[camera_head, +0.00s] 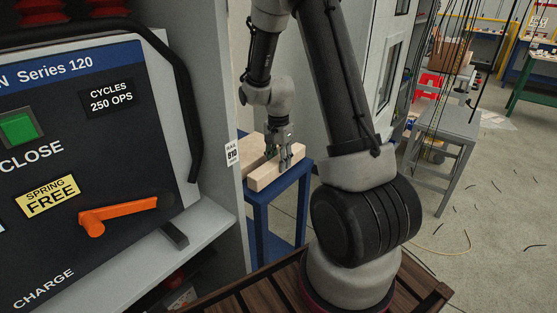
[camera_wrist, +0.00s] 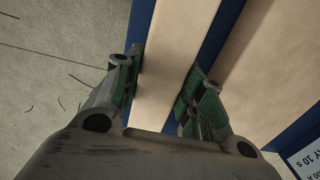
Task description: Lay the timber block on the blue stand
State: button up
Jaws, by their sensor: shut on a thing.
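A pale timber block (camera_head: 264,178) lies lengthwise over the blue stand (camera_head: 289,196), along its right side. My gripper (camera_head: 284,161) comes down from above and is shut on this block, one finger on each long side. In the wrist view the block (camera_wrist: 171,55) runs between the two green-padded fingers (camera_wrist: 163,75). Blue stand top (camera_wrist: 219,35) shows beside it. The block looks flat on the stand, but I cannot tell whether its underside touches.
A second timber block (camera_head: 251,148) lies on the stand to the left, parallel, with a narrow gap; it also shows in the wrist view (camera_wrist: 265,45). A switchgear cabinet (camera_head: 226,190) stands close on the left. A grey stool (camera_head: 446,125) stands right, on open floor.

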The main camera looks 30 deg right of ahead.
jog(key=shift+f, duration=0.5)
jog(key=o, duration=1.3)
notch_tip(320, 180, up, 12)
jog(key=s+a+r+n+t, duration=0.1)
jog(key=s+r+n, duration=0.3)
jog(key=s, duration=0.3)
jog(key=s+a+r+n+t, duration=0.2)
jog(key=s+r+n, duration=0.3)
jog(key=s, duration=0.3)
jog(key=s+a+r+n+t, duration=0.1)
jog(key=s+r+n, duration=0.4)
jog(key=s, duration=0.3)
jog(key=shift+s+a+r, duration=0.25)
jog(key=shift+a+r, duration=0.05)
jog(key=shift+r, duration=0.35)
